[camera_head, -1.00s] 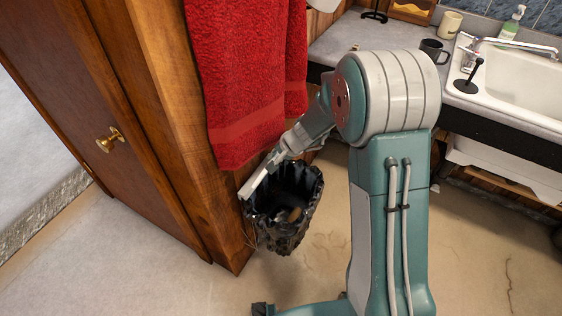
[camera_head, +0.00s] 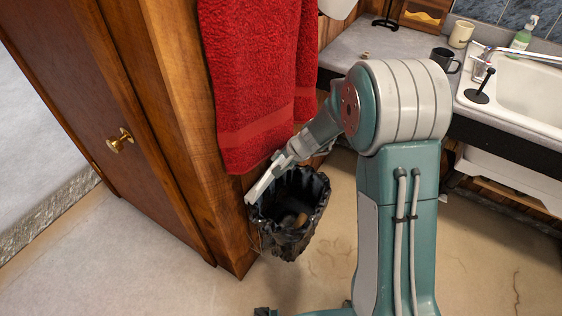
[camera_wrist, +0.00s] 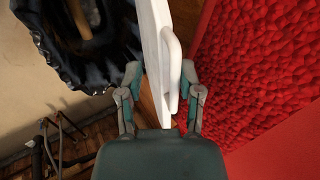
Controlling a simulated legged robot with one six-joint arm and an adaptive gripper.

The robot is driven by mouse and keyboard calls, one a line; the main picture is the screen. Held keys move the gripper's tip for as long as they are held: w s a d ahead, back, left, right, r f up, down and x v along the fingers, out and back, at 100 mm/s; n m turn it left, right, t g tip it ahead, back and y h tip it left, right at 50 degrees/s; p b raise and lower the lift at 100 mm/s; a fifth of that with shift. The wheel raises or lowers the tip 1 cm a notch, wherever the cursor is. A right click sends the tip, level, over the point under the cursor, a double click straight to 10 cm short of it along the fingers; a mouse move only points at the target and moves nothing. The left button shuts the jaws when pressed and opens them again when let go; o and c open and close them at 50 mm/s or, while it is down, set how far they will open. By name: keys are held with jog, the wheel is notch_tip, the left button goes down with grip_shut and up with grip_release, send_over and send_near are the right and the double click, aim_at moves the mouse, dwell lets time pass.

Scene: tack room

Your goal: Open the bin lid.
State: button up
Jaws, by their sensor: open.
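The bin (camera_head: 291,225), lined with a black bag, stands on the floor beside the wooden cabinet. Its mouth is uncovered and something brown shows inside; the bin also shows in the wrist view (camera_wrist: 105,55). The white lid (camera_head: 262,186) is raised and tilted up at the bin's left side. In the wrist view the lid (camera_wrist: 153,35) appears nearly edge-on, with its loop handle (camera_wrist: 173,68) on the right face. My gripper (camera_wrist: 160,73) is open, its fingers on either side of the lid and handle. In the head view my gripper (camera_head: 281,162) is small; contact cannot be told.
A red towel (camera_head: 250,80) hangs just above the bin and fills the right of the wrist view. The wooden cabinet (camera_head: 185,150) stands close on the left. The counter and sink (camera_head: 535,98) are at the right. Bare floor lies in front.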

jog(key=v, duration=1.1)
jog(key=shift+d+r, duration=0.2)
jog(key=shift+r, duration=0.15)
jog(key=s+d+r+n+h, duration=0.1)
jog(key=s+r, duration=0.3)
jog(key=s, duration=0.4)
jog(key=s+d+r+n+t+h, duration=0.1)
jog(key=s+d+r+n+h, duration=0.1)
jog(key=s+r, duration=0.3)
jog(key=s+d+r+n+h, duration=0.2)
jog(key=s+r+n, duration=0.2)
jog(key=s, duration=0.8)
jog(key=shift+s+d+r+t, duration=0.35)
jog(key=shift+r+t, duration=0.05)
jog(key=shift+r, duration=0.05)
